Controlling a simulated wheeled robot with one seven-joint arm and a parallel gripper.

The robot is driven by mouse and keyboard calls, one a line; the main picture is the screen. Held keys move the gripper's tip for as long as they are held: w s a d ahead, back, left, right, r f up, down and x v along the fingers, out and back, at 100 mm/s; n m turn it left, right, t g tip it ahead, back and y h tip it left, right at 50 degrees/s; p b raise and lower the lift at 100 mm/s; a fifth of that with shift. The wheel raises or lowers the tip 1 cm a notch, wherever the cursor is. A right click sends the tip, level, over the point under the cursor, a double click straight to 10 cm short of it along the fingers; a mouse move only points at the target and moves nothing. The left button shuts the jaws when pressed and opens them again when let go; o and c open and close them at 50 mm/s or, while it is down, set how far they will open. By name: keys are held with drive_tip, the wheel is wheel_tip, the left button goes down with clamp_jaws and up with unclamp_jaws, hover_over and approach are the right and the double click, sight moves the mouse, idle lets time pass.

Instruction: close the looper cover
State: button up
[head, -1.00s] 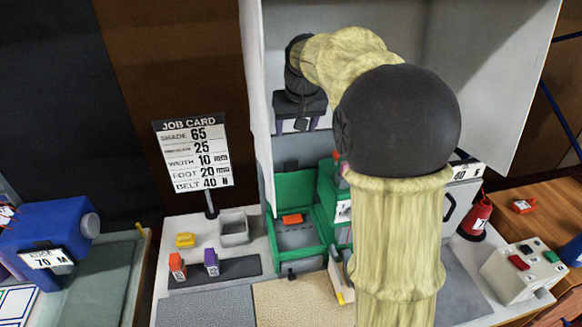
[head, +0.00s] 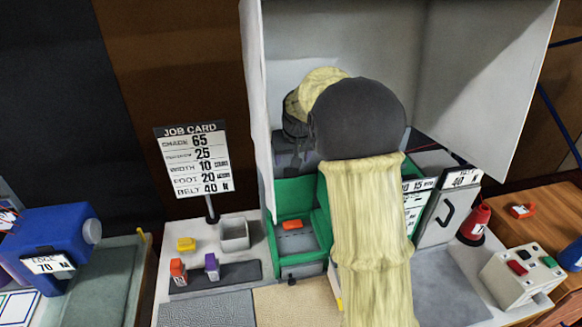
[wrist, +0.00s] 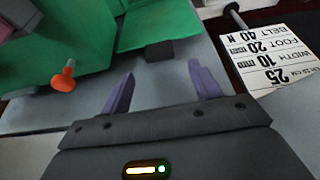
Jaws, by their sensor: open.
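The green machine (head: 324,200) stands on the bench with an open green bay at its left. In the wrist view a green panel (wrist: 160,22) with a dark knob (wrist: 160,51) lies beyond the fingertips. My gripper (wrist: 158,72) is open and empty, its purple fingers apart and not touching the panel. In the head view my gripper is above and behind the bay, dim and partly hidden by my arm.
An orange piece (head: 292,225) lies in the bay. An orange knob (wrist: 63,76) sticks out of green machinery. The job card (head: 193,160), a grey bin (head: 234,237) and orange and purple spools (head: 211,267) stand left. A tall grey hood (head: 345,45) surrounds the back.

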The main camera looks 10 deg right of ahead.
sight(291, 169)
drive_tip(key=x, duration=0.6)
drive_tip(key=shift+w+f+p, duration=0.15)
drive_tip(key=shift+f+p, duration=0.05)
drive_tip(key=shift+p, duration=0.2)
drive_tip(key=shift+c, duration=0.4)
clamp_jaws()
drive_tip(key=shift+s+f+b, duration=0.1)
drive_tip(key=shift+s+b, duration=0.1)
drive_tip(key=shift+b, duration=0.25)
